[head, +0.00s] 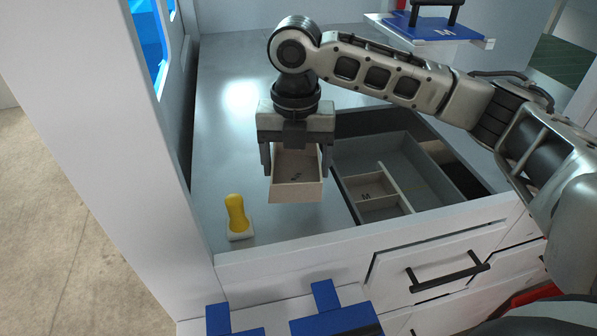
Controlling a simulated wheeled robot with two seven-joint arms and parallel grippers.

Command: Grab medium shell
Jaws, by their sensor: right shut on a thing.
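My right gripper (296,172) points down from above the grey counter. It is shut on a small open wooden box shell (297,192), with one finger on each side of it. The shell is tilted, its inside faces the camera, and a dark mark on it is too small to read surely. It appears held above the counter. Another wooden piece marked M (368,192) lies in the grey recessed tray to the right. My left gripper is not in view.
A yellow-handled tool (236,214) stands on a white base at the counter's front left. A blue plate marked M (435,27) with a black handle is at the back right. A drawer with a black handle (447,273) is in front. Blue fixtures (327,300) stand at the lower front.

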